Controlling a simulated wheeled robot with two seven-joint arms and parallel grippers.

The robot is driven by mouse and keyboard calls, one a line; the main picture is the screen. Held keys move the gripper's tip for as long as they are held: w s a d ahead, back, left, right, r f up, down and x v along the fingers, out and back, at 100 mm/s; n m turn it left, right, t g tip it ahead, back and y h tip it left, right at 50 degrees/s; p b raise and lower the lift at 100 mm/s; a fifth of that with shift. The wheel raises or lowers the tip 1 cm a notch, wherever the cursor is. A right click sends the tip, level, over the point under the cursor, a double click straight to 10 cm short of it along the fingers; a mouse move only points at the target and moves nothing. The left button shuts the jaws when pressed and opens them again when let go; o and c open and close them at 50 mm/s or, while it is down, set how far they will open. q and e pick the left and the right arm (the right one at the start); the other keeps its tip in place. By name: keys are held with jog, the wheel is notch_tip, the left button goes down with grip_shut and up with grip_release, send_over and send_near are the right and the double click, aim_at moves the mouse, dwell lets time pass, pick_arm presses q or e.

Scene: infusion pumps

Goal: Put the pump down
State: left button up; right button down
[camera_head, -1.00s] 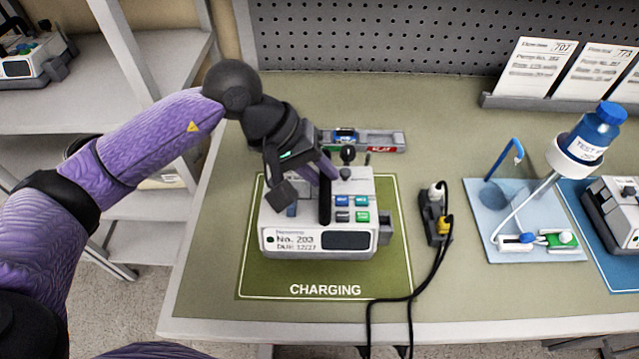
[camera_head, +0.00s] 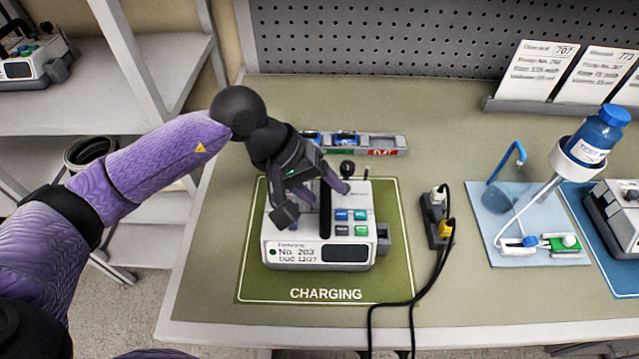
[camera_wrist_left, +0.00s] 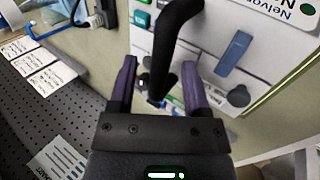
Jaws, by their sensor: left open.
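The pump (camera_head: 318,252) is a white box with a grey base, a label "No. 203", coloured buttons and a black handle on top. It stands upright on the green CHARGING mat (camera_head: 262,288). My left gripper (camera_head: 312,200) is above the pump with its jaws open on either side of the handle (camera_head: 325,208). In the left wrist view the two purple fingers of the gripper (camera_wrist_left: 158,88) are apart, with the black handle (camera_wrist_left: 172,42) passing between them and gaps visible. My right gripper is not in view.
A power strip with black cables (camera_head: 437,222) lies right of the mat. A tray of small coloured parts (camera_head: 372,145) is behind the pump. A blue-capped bottle (camera_head: 597,135) stands over a pale blue mat (camera_head: 485,255) on the right. Bare table lies between these.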

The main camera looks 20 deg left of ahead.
pick_arm(q)
jog(key=v, duration=1.2)
jog(key=shift+r+p, duration=0.2)
jog(key=shift+p, duration=0.1)
dwell(1.5)
